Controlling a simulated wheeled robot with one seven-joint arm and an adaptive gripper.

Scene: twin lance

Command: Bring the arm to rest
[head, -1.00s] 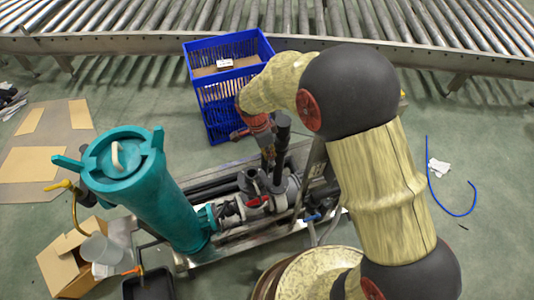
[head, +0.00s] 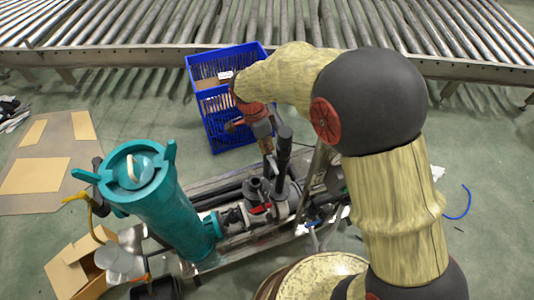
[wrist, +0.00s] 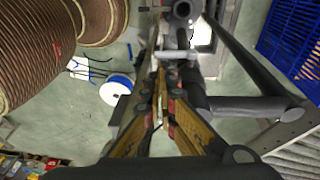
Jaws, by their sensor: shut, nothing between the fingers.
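My arm reaches from the lower right of the head view, up and over to the left, with its wrist bent down. My gripper (head: 268,150) hangs beside the dark upright pipe of the pump skid; its fingertips are hard to make out there. In the wrist view my gripper (wrist: 163,70) shows its two fingers meeting, shut and empty. Grey and dark pipes lie close beyond and right of the fingers. I cannot tell whether they touch anything. A teal filter vessel (head: 165,205) with a lid stands tilted in the picture on the skid, left of my gripper.
A blue crate (head: 230,132) stands behind my gripper, before a roller conveyor (head: 150,55). A cardboard box (head: 75,268) lies at lower left and a blue hose (head: 468,205) at right. The wrist view shows large brown ribbed reels (wrist: 32,50) and a white-blue spool (wrist: 117,88).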

